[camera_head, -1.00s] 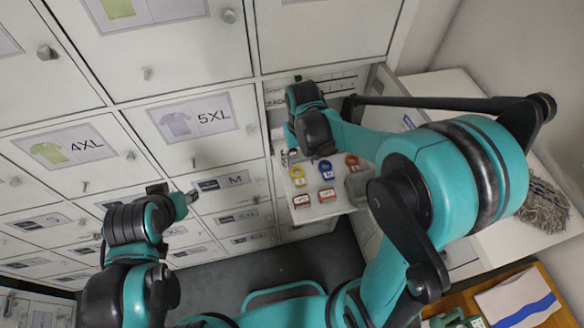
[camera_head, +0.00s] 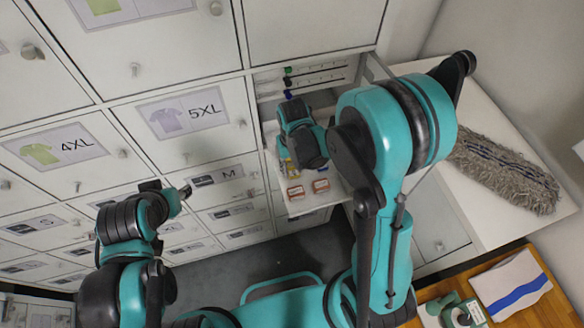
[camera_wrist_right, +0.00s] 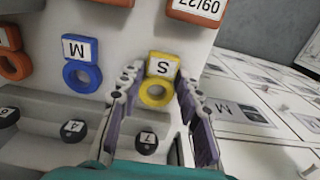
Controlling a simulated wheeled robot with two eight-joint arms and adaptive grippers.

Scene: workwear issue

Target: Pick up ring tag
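Several ring tags lie on the pale shelf in the right wrist view. A yellow ring tag marked S (camera_wrist_right: 156,92) lies between the fingers of my right gripper (camera_wrist_right: 157,84), which are spread apart on either side of it. I see no grip on it. A blue ring tag marked M (camera_wrist_right: 81,74) lies left of the fingers, and an orange one (camera_wrist_right: 12,64) is at the left edge. In the head view, my right gripper hangs over the open locker shelf, its fingers mostly hidden. My left gripper (camera_head: 181,197) is in front of the lockers; its finger opening is unclear.
Two orange date blocks (camera_head: 295,192) lie at the shelf front. Dark numbered knobs (camera_wrist_right: 73,130) sit in a stepped rack close to the fingers. Locker doors (camera_head: 190,120) stand left. A white counter with a grey mop head (camera_head: 505,172) is at right.

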